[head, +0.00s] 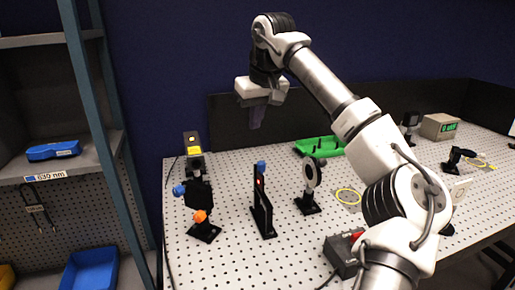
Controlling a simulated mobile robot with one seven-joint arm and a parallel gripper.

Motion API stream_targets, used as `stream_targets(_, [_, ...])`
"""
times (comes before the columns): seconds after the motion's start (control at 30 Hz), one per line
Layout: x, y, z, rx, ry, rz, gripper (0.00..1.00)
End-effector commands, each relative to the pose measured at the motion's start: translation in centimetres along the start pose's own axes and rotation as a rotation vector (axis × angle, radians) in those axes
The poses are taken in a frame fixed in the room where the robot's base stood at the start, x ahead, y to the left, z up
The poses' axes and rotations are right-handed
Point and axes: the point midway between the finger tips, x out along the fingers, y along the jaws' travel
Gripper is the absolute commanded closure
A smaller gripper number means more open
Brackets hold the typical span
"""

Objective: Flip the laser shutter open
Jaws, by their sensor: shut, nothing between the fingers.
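A slim black upright stand (260,205) with a blue tip and a small red spot stands on the perforated optical table. It looks like the laser shutter, but its flap position is too small to tell. Behind and to its left is a black laser box (193,150) with a yellow label. My gripper (256,124) points down, shut and empty, high above the table's back edge. In the picture it is above the stand, clearly apart from it.
A black mount (199,196) with blue and orange knobs stands left of the shutter; a round optic on a post (310,182) stands right. A green tray (318,146), a control box with a red button (344,254) and a green-display meter (439,126) are also on the table.

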Motion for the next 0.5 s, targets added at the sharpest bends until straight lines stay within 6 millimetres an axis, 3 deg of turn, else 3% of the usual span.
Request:
stream_targets(0.37, [0.1, 0.1, 0.1, -0.001, -0.003, 0.002, 1.0])
stream_targets(0.5, [1.1, 0.1, 0.1, -0.002, -0.003, -0.001, 1.0])
